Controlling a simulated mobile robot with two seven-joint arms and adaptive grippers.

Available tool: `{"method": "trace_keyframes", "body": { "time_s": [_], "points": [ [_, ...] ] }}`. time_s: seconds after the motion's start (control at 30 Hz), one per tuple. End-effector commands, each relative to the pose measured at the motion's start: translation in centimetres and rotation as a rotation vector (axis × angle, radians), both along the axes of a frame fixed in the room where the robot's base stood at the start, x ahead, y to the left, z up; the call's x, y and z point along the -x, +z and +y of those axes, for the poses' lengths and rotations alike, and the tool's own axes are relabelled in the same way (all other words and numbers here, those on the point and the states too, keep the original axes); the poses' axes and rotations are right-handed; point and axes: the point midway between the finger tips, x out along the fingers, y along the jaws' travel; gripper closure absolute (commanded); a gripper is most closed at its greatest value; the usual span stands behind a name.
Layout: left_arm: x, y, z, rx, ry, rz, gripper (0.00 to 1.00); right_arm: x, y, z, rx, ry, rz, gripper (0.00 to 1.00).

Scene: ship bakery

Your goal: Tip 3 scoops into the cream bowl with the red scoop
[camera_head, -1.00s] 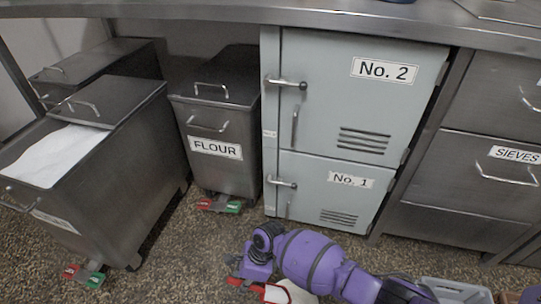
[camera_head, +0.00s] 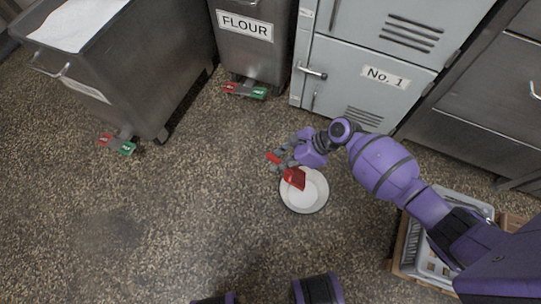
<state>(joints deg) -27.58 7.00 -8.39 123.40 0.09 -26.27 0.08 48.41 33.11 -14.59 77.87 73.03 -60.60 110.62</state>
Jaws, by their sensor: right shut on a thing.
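My right gripper (camera_head: 281,161) is shut on the red scoop (camera_head: 295,178). The scoop's red handle end shows at the fingers, and its head hangs over the upper left part of the cream bowl (camera_head: 322,203). The bowl is round and pale, with a white inside, seen from above against the speckled floor. Whether the scoop touches the bowl, and whether it carries anything, I cannot tell. My left gripper is not in view.
An open steel bin (camera_head: 150,75) with white contents stands at the upper left. The FLOUR bin (camera_head: 262,55) and the No. 1 cabinet (camera_head: 360,85) stand behind. A grey crate (camera_head: 410,240) lies at the right under my arm. The floor at left is clear.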

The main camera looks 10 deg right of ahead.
Motion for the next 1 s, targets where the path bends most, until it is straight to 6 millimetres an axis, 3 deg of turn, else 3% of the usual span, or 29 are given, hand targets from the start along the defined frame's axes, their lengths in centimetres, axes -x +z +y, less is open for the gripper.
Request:
{"method": "trace_keyframes", "body": {
  "time_s": [0.5,1.0],
  "points": [
    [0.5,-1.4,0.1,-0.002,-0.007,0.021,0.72,1.5,1.5,-2.9,-0.176,-0.002,-0.079,1.00],
    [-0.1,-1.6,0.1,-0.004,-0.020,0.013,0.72,1.9,2.4,-3.9,-0.245,0.000,-0.115,1.00]
  ]
}}
